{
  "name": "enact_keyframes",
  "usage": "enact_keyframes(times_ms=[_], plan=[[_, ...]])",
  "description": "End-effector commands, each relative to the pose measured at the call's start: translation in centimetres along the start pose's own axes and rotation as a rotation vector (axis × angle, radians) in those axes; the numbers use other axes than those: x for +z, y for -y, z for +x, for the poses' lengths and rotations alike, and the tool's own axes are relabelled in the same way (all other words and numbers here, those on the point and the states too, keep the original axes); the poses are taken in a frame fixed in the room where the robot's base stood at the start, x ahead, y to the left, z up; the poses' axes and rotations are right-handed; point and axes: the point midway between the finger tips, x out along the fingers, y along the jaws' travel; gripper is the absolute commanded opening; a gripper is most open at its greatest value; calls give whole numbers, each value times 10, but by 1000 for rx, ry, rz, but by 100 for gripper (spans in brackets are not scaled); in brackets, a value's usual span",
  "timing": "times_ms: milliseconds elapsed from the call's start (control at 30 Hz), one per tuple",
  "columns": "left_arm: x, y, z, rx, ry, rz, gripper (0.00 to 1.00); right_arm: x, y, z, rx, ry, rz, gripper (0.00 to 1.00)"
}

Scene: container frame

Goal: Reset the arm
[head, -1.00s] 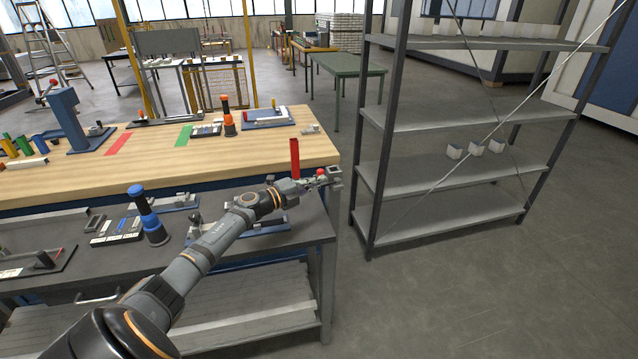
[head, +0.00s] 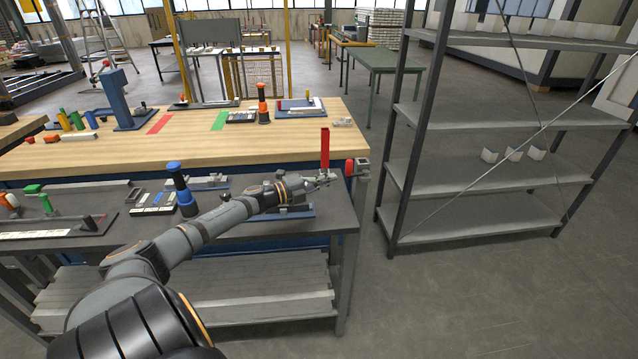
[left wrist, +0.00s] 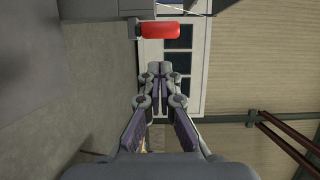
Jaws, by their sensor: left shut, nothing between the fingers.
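My left arm reaches in from the lower left of the head view. Its gripper (head: 324,178) is near the right end of the workbench, just above the front edge of the grey lower shelf. In the left wrist view the two fingers of this gripper (left wrist: 160,72) lie together, shut and empty. A red upright bar (head: 325,148) stands behind the gripper in the head view. A red rounded part (head: 349,168) is just right of it, and a red cylinder (left wrist: 160,31) shows beyond the fingertips in the left wrist view. My right gripper is not in view.
The wooden workbench (head: 190,149) carries fixtures and a blue stand (head: 116,92). A blue-topped post (head: 181,189) stands on the grey lower shelf (head: 100,243), left of my forearm. A metal rack (head: 490,175) stands to the right, with open floor in front.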

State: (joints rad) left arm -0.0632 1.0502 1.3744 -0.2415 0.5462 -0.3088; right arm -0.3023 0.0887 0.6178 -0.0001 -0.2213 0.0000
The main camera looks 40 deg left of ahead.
Motion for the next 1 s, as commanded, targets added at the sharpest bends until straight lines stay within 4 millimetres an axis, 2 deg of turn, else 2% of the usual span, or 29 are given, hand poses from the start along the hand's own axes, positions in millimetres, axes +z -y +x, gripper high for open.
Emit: enact_keyframes(times_ms=[100, 167, 400, 733, 767, 867, 967, 1000], plan=[[5, 2, -15, 4, -2, 0, 0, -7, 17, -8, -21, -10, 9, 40], [7, 2, -21, 3, -3, 0, 0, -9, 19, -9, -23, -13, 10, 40], [10, 1, -28, -3, -1, -1, 0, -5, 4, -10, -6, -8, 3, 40], [7, -4, -26, 1, 9, -18, 0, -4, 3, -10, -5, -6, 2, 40], [3, -10, -24, 6, 20, -37, 0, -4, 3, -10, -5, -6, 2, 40], [-21, -48, -15, 50, 112, -173, 0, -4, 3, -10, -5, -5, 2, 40], [-66, -102, -11, 134, 276, -404, 0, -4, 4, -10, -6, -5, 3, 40], [-87, -121, -14, 176, 352, -504, 0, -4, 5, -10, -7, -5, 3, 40]])
